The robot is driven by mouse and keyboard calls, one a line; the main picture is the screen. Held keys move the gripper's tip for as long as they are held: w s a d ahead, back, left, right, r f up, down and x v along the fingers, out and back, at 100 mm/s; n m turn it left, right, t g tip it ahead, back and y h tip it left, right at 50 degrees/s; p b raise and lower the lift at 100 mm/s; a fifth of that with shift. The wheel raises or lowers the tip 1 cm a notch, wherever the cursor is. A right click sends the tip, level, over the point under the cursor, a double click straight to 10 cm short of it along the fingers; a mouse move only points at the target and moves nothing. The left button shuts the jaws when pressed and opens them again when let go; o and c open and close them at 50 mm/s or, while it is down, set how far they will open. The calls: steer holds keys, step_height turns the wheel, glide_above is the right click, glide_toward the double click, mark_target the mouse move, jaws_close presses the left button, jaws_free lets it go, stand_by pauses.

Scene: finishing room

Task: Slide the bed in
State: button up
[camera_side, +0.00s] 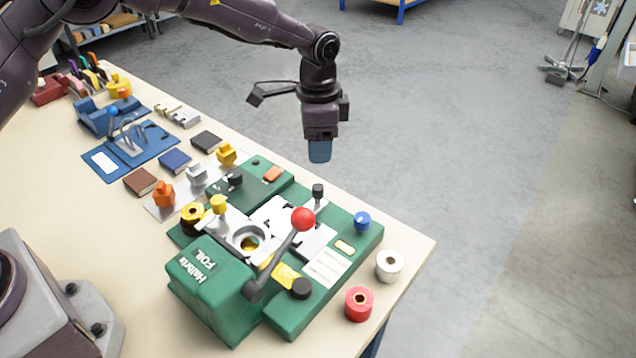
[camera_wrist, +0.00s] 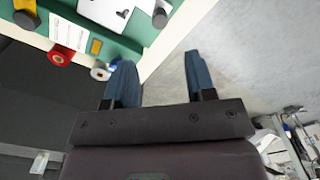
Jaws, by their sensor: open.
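A green foil press (camera_side: 205,285) stands on the near part of the bench, with a dark lever ending in a red knob (camera_side: 303,218). A silver plate (camera_side: 285,213), which looks like the bed, lies on the press's green base (camera_side: 350,243), with a black-topped post (camera_side: 318,190) at its far right end. Part of the plate (camera_wrist: 105,10) and the post (camera_wrist: 160,16) show at the top of the wrist view. My gripper (camera_wrist: 160,68) is open and empty, its blue fingers apart. In the side view it (camera_side: 320,152) hangs above and beyond the post, touching nothing.
A blue knob (camera_side: 362,221), a white roll (camera_side: 389,265) and a red roll (camera_side: 359,303) are at the bench's right end. A yellow knob (camera_side: 218,204) stands left of the plate. Stamps, books and a blue jig (camera_side: 130,150) fill the bench's far part. Open floor lies beyond.

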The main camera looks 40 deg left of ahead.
mark_target(317, 187)
step_height(317, 187, down, 10)
steer(key=shift+f, duration=0.15)
stand_by(0.3)
steer(key=shift+s, duration=0.1)
jaws_close()
